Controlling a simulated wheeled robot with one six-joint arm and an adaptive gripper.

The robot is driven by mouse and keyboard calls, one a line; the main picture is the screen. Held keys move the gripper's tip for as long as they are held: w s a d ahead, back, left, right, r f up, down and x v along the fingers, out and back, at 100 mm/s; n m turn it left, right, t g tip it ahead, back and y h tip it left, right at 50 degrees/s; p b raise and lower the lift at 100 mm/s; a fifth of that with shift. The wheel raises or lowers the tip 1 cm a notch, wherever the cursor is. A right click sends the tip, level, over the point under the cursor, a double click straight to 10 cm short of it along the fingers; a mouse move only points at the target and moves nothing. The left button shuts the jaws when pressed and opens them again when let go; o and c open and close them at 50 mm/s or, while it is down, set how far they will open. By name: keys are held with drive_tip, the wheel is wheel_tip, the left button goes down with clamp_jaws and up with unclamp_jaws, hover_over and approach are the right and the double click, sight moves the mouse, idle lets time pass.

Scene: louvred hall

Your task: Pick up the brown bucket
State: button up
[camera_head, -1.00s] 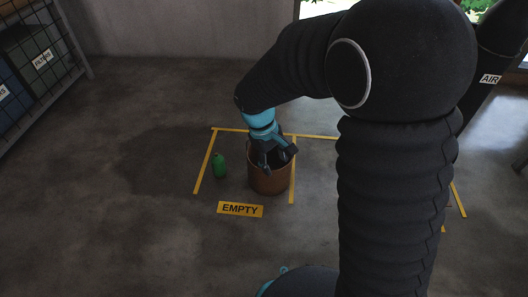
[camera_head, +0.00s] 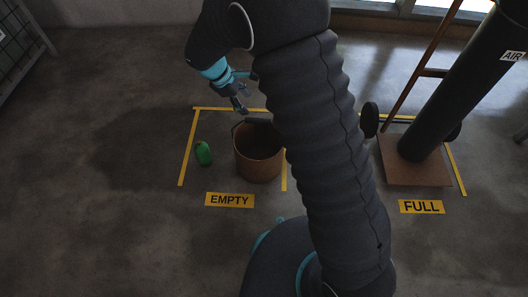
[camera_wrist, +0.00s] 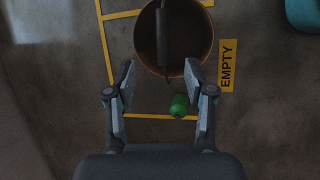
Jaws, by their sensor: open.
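The brown bucket (camera_head: 258,160) stands upright on the floor in the head view, partly behind my arm at its right. My gripper (camera_head: 241,103) is open and empty above the bucket's far left rim, apart from it. In the wrist view the bucket (camera_wrist: 203,58) lies at the top, cut off by the frame. A dark bar, seemingly its handle grip (camera_wrist: 162,38), crosses its dark opening. My open fingers (camera_wrist: 159,68) show at either side below the bucket's near rim. The inside of the bucket is too dark to make out.
A small green bottle (camera_head: 203,153) stands left of the bucket, inside yellow floor lines. A yellow EMPTY label (camera_head: 229,200) lies in front. At right stand a black AIR cylinder (camera_head: 440,100), a trolley and a FULL label (camera_head: 421,207).

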sight(258, 119)
drive_tip(key=x, duration=0.7)
drive_tip(key=shift+d+f+b, duration=0.2)
drive_tip(key=shift+d+b, duration=0.05)
drive_tip(key=shift+b, duration=0.15)
drive_tip(key=shift+s+a+b+x, duration=0.1)
drive_tip(key=shift+b+x, duration=0.15)
drive_tip(key=shift+x, duration=1.1)
drive_tip(key=shift+s+a+b+x, duration=0.15)
drive_tip(key=shift+b+x, duration=0.1)
drive_tip(key=shift+x, duration=1.05)
drive_tip(key=shift+f, duration=0.15)
clamp_jaws()
